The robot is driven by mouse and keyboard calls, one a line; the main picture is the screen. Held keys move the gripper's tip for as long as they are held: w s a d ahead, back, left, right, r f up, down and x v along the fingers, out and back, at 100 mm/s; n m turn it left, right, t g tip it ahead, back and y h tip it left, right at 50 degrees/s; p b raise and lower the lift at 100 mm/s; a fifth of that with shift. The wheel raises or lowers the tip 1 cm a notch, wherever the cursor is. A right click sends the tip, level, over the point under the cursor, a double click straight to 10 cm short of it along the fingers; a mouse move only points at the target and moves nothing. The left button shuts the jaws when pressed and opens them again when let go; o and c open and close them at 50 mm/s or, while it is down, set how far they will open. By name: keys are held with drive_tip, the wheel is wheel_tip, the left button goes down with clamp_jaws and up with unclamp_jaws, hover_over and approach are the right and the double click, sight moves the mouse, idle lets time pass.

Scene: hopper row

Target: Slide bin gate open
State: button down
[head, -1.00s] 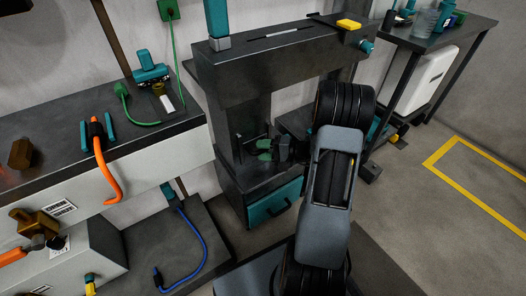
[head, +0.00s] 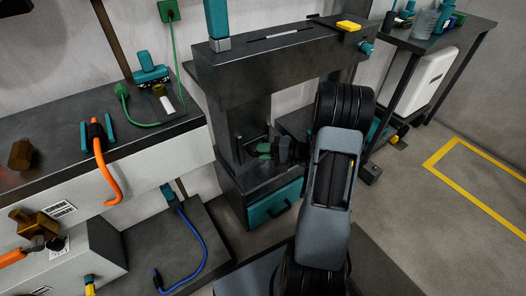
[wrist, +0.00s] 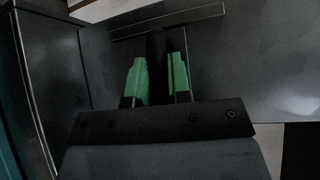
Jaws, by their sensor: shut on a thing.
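The bin gate's dark upright handle (wrist: 156,58) stands between my green fingertips in the wrist view. My gripper (wrist: 158,78) is shut on it, one finger on each side. In the head view my gripper (head: 268,150) is in the opening of the dark hopper stand (head: 230,105), above the teal drawer. A dark crossbar (wrist: 170,20) runs across the top of the wrist view, at the far end of the handle. In the head view the gate is small and dark, and my arm hides part of the stand, so how far the gate stands open cannot be told.
A teal drawer (head: 274,203) with a black handle sits low in the stand. A bench (head: 60,130) with an orange hook and a green cable is at left. A blue cable (head: 200,235) lies on a lower shelf. A side table (head: 440,35) stands at right.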

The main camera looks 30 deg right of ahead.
wheel_tip(320, 180, up, 6)
drive_tip(key=p, duration=0.3)
drive_tip(key=shift+r, duration=0.25)
drive_tip(key=shift+f, duration=0.1)
drive_tip(key=c, duration=1.1)
unclamp_jaws()
drive_tip(key=p+v, duration=0.3)
drive_tip(key=v, duration=1.1)
drive_tip(key=shift+a, duration=0.1)
